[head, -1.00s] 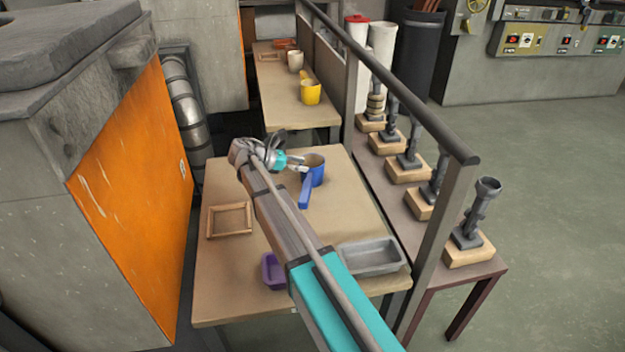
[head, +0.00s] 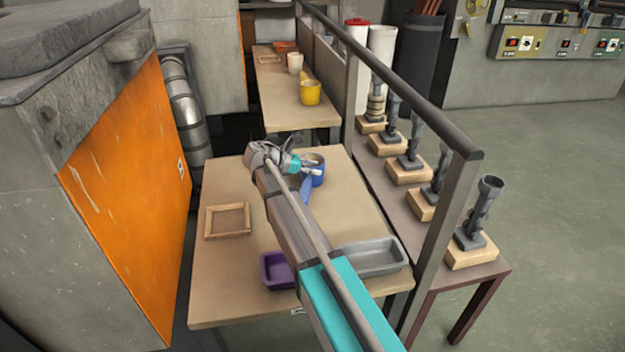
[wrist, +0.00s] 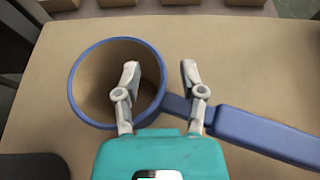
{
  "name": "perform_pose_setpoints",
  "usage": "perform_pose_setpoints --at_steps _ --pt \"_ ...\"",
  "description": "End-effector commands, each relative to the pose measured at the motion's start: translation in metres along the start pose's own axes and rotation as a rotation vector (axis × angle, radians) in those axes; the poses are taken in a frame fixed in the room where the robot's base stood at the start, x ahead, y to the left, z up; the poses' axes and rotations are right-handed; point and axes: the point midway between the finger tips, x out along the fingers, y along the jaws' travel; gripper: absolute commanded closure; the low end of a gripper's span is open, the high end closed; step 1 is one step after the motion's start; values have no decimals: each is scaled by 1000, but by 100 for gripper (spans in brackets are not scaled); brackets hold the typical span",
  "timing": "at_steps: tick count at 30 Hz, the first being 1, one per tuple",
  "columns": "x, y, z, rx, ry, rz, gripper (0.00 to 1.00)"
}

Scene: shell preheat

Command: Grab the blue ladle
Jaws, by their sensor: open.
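The blue ladle (head: 315,172) stands on the near wooden table, its round cup opening upward. In the wrist view its cup (wrist: 76,92) is at the left and its long blue handle (wrist: 262,136) runs to the lower right. My gripper (head: 310,166) is open at the ladle. In the wrist view the gripper (wrist: 160,72) has one finger over the cup opening and the other beyond the rim, above the start of the handle. The cup's right rim shows between the fingers. I cannot tell whether the fingers touch it. My arm hides part of the handle in the head view.
The near table (head: 225,285) also holds a wooden frame (head: 206,222), a purple tray (head: 268,272) and a grey tray (head: 400,255). A railing (head: 455,185) runs along its right side. A yellow ladle (head: 311,93) stands on the table behind. An orange-sided furnace (head: 125,205) is at left.

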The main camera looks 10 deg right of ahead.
Motion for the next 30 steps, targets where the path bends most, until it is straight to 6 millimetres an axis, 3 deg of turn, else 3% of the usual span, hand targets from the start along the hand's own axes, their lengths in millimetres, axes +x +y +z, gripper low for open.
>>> perform_pose_setpoints --at_steps 5,13,30 --pt "0 0 0 0 0 0 49" --pt "0 0 0 0 0 0 99" --pt "0 0 1 0 -1 -1 100"
